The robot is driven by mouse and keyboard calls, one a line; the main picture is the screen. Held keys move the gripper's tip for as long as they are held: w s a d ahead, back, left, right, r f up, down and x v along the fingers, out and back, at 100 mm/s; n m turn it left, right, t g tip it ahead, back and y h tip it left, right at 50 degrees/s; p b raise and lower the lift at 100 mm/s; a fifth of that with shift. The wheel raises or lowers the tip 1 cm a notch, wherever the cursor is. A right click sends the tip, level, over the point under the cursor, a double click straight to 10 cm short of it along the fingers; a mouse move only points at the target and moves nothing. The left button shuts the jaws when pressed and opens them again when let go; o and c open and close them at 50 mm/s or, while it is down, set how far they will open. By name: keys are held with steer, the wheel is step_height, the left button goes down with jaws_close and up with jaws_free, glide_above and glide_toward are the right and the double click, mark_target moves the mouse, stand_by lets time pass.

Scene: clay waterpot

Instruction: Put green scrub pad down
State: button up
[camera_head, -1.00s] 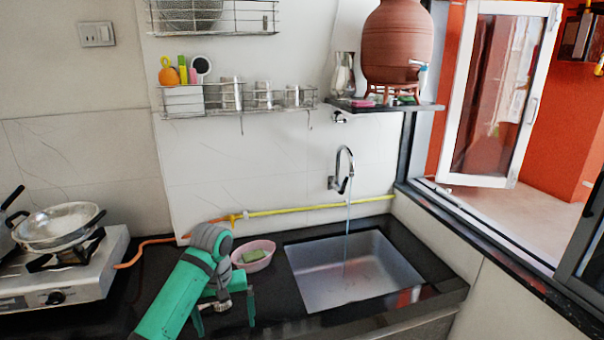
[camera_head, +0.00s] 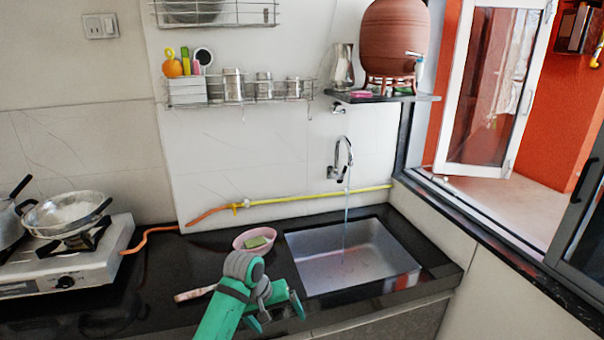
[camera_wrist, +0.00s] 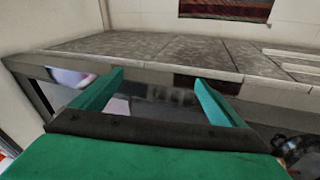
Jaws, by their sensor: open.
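The green scrub pad (camera_head: 258,242) lies in the pink bowl (camera_head: 241,236) on the black counter, left of the sink. My gripper (camera_head: 278,315) is in front of the bowl, near the counter's front edge and the sink's left corner, apart from the pad. Its two green fingers are spread with nothing between them. The wrist view also shows the open fingers (camera_wrist: 158,82) with empty space between them. I cannot make out the pad in the wrist view.
The sink (camera_head: 350,262) with running water from the tap (camera_head: 341,160) is to the right. A gas stove (camera_head: 70,262) with a pan (camera_head: 65,214) is at left. A thin pale-handled item (camera_head: 194,293) lies on the counter left of my arm. The counter between stove and bowl is mostly clear.

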steer(key=s+d+f+t+h, duration=0.1)
steer(key=d+f+t+h, duration=0.15)
steer(key=d, duration=0.75)
steer(key=s+d+f+t+h, duration=0.15)
steer(key=d+f, duration=0.25)
steer(key=d, duration=0.6)
steer(key=s+d+f+n+t, duration=0.3)
steer(key=s+d+f+t, duration=0.15)
steer(key=s, duration=0.25)
steer(key=s+a+f+t+y, duration=0.1)
steer(key=s+a+t+y, duration=0.3)
steer(key=s, duration=0.7)
steer(key=s+a+f+g+y, duration=0.15)
steer(key=s+a, duration=0.35)
steer(key=s, duration=0.7)
steer(key=s+a+r+m+t, duration=0.1)
steer(key=s+a+r, duration=0.3)
steer(key=s, duration=0.4)
steer(key=s+a+r+m+t+y, duration=0.1)
steer(key=s+a+r+m, duration=0.2)
steer(key=s+r, duration=0.3)
steer(key=shift+s+a+m, duration=0.4)
steer(key=shift+s+a, duration=0.5)
